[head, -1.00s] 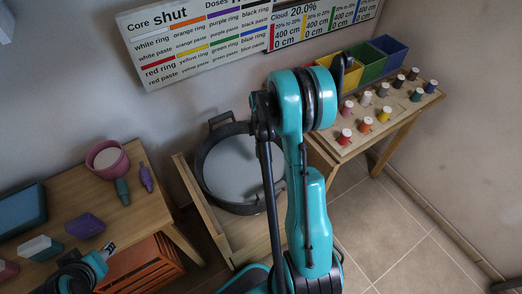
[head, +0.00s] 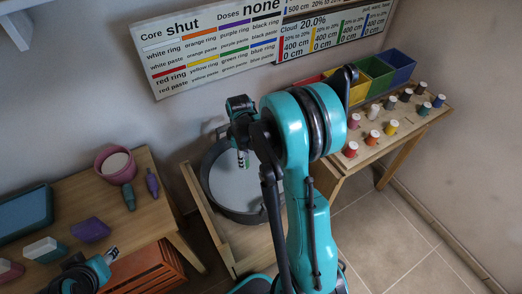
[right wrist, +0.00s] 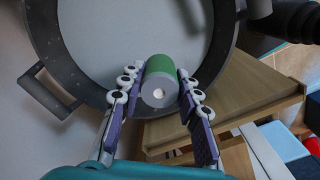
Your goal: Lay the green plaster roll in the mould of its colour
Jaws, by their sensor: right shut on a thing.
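The green plaster roll (right wrist: 160,70), with a pale end and a small hole in it, sits between the fingers of my right gripper (right wrist: 160,88). The gripper is shut on it above the round dark-rimmed pan. In the head view my right gripper (head: 242,150) hangs over the pan, with a bit of green at its tips. A green open box (head: 374,76) stands in the row of coloured boxes on the right table, away from the gripper. My left gripper (head: 108,257) is at the lower left; its jaw opening is unclear.
The round pan (head: 206,180) rests on a wooden stand. Several capped spools (head: 391,127) stand on the right table before the yellow (head: 352,92) and blue (head: 400,64) boxes. The left table holds a pink pot (head: 116,166), a purple block (head: 91,229) and a blue tray (head: 22,212).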

